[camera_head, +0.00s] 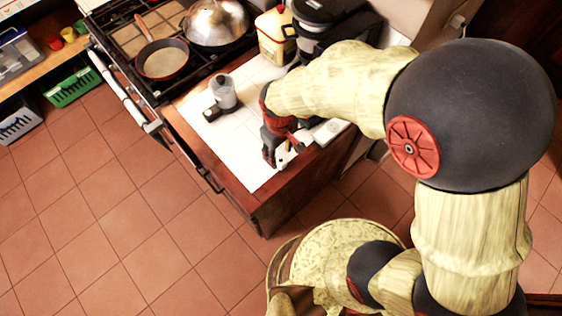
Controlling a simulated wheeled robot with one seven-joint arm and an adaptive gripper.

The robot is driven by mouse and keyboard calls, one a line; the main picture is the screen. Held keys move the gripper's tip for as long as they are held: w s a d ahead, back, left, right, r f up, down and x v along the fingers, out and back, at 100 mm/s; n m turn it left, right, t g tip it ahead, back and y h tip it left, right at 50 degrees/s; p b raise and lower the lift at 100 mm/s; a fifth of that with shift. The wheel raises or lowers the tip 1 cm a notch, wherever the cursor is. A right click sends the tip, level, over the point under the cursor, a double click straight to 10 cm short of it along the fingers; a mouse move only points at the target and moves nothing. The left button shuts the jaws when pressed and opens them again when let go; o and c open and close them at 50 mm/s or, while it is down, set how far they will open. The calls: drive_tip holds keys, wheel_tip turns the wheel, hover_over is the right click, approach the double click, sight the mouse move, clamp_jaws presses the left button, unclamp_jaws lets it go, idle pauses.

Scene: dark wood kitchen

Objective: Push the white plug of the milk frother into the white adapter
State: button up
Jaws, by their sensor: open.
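My gripper (284,152) points down over the front right part of the white tiled counter top (258,172). Its fingers are apart. A small white piece, possibly the white plug (286,157), shows between or just behind the fingertips; I cannot tell whether they touch it. A flat white object, probably the white adapter (328,131), lies just right of my gripper and is partly hidden by my arm. A grey and white jug-like device, likely the milk frother (223,92), stands upright on the counter to the left. No cord is clear.
A small dark item (212,113) lies beside the frother. A stove with a pan (163,60) and a silver pot (214,22) is at the back left. A yellowish container (275,36) and a black appliance (322,14) stand behind.

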sight(282, 161)
drive_tip(key=shift+f, duration=1.2)
drive_tip(key=shift+w+d+f+b, duration=0.2)
drive_tip(key=shift+f+b, duration=0.15)
drive_tip(key=shift+f, duration=1)
drive_tip(key=shift+w+d+f+b, duration=0.15)
drive_tip(key=shift+f+b, duration=0.2)
drive_tip(key=shift+f, duration=0.95)
drive_tip(key=shift+s, duration=0.15)
drive_tip(key=shift+c, duration=0.5)
clamp_jaws()
